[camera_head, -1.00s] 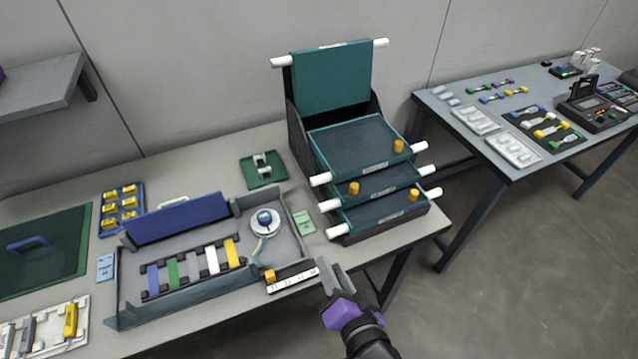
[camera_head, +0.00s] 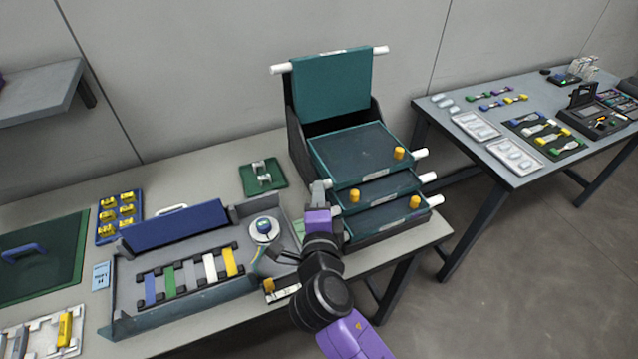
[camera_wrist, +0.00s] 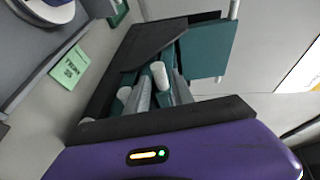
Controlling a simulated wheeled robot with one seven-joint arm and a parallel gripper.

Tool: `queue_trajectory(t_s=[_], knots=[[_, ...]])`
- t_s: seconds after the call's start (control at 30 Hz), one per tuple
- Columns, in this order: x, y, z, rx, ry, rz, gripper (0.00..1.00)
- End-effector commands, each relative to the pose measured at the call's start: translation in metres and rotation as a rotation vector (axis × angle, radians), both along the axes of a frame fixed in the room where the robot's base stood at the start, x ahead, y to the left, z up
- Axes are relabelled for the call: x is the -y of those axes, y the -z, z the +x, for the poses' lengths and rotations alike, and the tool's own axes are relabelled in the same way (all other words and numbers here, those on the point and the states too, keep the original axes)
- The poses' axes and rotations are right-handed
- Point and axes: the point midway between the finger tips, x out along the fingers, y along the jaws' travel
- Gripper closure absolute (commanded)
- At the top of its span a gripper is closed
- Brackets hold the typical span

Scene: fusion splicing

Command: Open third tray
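The tray stack (camera_head: 299,152) is dark, with one teal tray (camera_head: 330,85) swung up at the back. Below it, three teal trays lie stepped: an upper (camera_head: 360,150), a middle (camera_head: 385,187) and a lowest tray (camera_head: 385,217). White pegs stick out at their right ends; the left pegs are hidden by my arm in the head view. My gripper (camera_head: 318,192) is at the left side of the lying trays. In the wrist view a white peg (camera_wrist: 160,75) shows close to the grey fingers. Whether they are apart or closed on it is unclear.
A splice case (camera_head: 190,307) with a blue flap, coloured strips and a round spool (camera_head: 265,229) lies left of my arm. A green plate (camera_head: 263,178) sits behind it. A second table (camera_head: 480,150) with kits stands right, across a floor gap.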

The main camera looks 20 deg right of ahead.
Motion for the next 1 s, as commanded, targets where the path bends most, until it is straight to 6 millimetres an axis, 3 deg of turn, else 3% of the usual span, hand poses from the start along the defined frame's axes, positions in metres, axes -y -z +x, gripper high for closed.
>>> queue_trajectory(t_s=[0.3, 0.63, 0.8, 1.0], knots=[[0.015, 0.006, 0.034, -0.001, 0.000, -0.001, 0.71], [0.016, 0.008, 0.038, -0.001, -0.001, 0.001, 0.71], [0.016, 0.008, 0.038, -0.001, -0.001, 0.000, 1.00], [0.016, 0.008, 0.038, -0.001, -0.001, 0.000, 1.00]])
